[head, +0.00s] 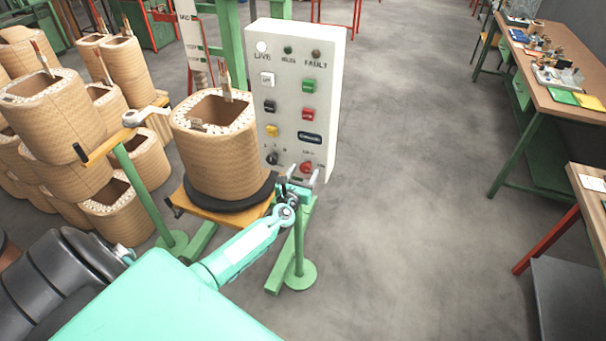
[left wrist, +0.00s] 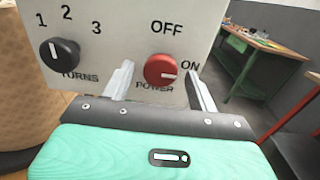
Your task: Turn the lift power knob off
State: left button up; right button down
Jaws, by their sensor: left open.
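The red power knob (left wrist: 157,70) sits on the grey-white control panel (left wrist: 110,22), with OFF printed above it and ON to its right. Its pale mark points right, toward ON. My left gripper (left wrist: 162,86) is open, with one finger on each side of the knob; I cannot tell whether they touch it. In the head view the knob (head: 305,167) shows low on the control panel (head: 325,70), just above my left gripper (head: 302,175). My right gripper is not in view.
A black turns knob (left wrist: 60,54) is left of the red one. A wound coil (head: 215,150) stands on a stand left of the panel, with several more coils (head: 60,120) beyond. Workbenches (head: 560,60) line the right. The middle floor is clear.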

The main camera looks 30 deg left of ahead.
pick_arm(q)
jog(key=c, duration=1)
